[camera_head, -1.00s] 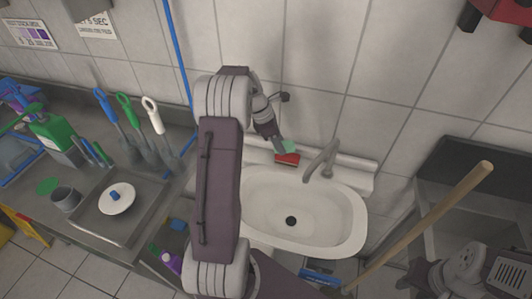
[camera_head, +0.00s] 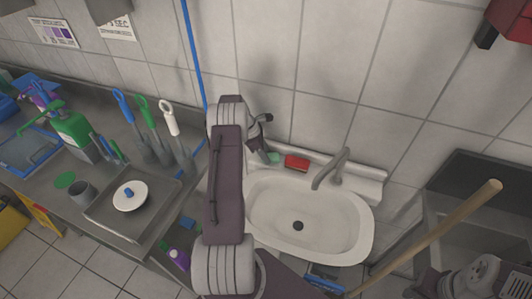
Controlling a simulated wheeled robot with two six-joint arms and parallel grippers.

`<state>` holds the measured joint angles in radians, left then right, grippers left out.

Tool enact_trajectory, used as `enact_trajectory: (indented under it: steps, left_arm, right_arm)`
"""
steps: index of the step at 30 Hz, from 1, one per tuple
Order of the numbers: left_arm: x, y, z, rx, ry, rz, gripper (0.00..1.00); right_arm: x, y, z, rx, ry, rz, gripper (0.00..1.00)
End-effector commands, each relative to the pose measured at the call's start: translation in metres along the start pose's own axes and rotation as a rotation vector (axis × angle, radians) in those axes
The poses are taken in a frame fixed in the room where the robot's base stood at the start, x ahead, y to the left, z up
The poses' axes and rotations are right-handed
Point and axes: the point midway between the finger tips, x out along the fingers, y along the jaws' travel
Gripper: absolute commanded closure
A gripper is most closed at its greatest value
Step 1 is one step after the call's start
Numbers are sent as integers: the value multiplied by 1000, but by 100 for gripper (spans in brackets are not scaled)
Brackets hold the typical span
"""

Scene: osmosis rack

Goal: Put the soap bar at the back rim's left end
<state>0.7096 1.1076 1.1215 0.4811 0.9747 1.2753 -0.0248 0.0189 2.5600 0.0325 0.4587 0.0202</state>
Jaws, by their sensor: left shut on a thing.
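A small mint-green block, which looks like the soap bar (camera_head: 274,158), is at the tip of my left gripper (camera_head: 271,154). The gripper is shut on it over the left part of the white sink's back rim (camera_head: 325,167). I cannot tell if the bar touches the rim. The jaws are small and partly hidden by my left arm, which crosses in front of the sink's left side. Part of my right arm shows at the lower right; its gripper is out of view.
A red block (camera_head: 296,162) lies on the back rim just right of the soap bar. The grey faucet (camera_head: 331,170) stands farther right. The basin (camera_head: 310,205) is empty. A wooden handle (camera_head: 430,238) slants at the right. Brushes (camera_head: 150,125) stand on the left counter.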

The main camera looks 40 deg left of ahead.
Motion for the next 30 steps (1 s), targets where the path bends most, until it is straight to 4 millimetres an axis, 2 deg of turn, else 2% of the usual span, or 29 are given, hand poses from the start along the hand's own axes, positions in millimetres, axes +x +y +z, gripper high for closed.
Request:
enact_trajectory:
  steps: [9, 10, 11, 19, 22, 26, 30]
  left_arm:
    - [3, 1, -1, 0, -1, 2, 100]
    - [3, 1, -1, 1, 0, 2, 52]
    - [2, 1, -1, 1, 0, 2, 48]
    - [2, 1, 0, 1, 0, 2, 48]
    - [-5, 1, 1, 1, 0, 4, 48]
    - [-32, 2, 0, 1, -1, 8, 48]
    - [-70, 2, 0, 1, 0, 8, 48]
  right_arm:
    - [2, 0, 0, 0, 0, 0, 64]
    - [2, 0, 0, 0, 0, 0, 64]
    - [2, 0, 0, 0, 0, 0, 64]
    - [1, 0, 0, 0, 0, 0, 64]
    - [0, 0, 0, 0, 0, 0, 64]
    - [6, 0, 1, 0, 0, 0, 64]
    - [9, 0, 1, 0, 0, 0, 64]
